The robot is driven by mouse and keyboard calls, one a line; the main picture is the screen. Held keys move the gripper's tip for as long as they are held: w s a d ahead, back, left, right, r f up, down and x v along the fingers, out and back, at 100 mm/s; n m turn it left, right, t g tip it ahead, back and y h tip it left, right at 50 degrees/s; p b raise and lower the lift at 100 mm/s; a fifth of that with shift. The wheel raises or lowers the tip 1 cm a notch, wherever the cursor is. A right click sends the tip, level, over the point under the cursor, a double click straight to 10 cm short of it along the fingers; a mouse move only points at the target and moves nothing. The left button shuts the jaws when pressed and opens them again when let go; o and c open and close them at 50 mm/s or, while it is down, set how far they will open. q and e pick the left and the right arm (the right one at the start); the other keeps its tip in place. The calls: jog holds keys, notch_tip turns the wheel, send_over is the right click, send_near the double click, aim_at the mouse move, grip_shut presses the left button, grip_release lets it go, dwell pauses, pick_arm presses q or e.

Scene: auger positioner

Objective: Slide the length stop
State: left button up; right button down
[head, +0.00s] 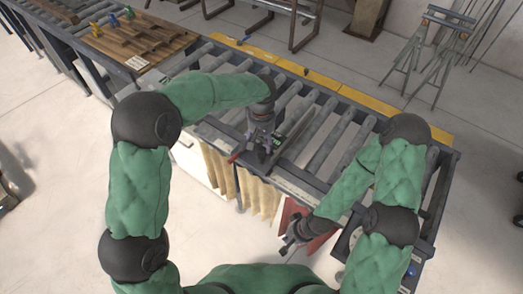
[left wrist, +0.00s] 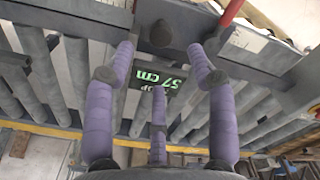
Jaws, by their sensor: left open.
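The length stop is a dark grey carriage on the near rail of the roller table; its black display (left wrist: 172,80) carries green characters that read 57 cm, upside down in the left wrist view. A dark round knob (left wrist: 161,33) stands on the stop, and a red lever (left wrist: 230,12) is beside it; the lever also shows in the head view (head: 233,157). My left gripper (head: 260,147) is open at the stop, with its purple fingers spread around the knob and display. Contact cannot be told. My right gripper (head: 290,243) hangs low, apart from the stop; its finger opening is unclear.
The roller table (head: 325,135) runs from upper left to lower right, with a yellow strip (head: 290,67) along its far side. A wooden board (head: 130,40) with coloured pieces lies at the upper left. Sawhorses (head: 440,50) stand behind. Pale boards (head: 255,195) stand below the near rail.

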aim_at(261, 154)
pick_arm(q)
jog(key=f, duration=0.6)
jog(key=shift+w+f, duration=0.2)
jog(key=shift+w, duration=0.15)
jog(key=shift+s+f, duration=0.1)
jog(key=shift+f, duration=0.85)
grip_shut()
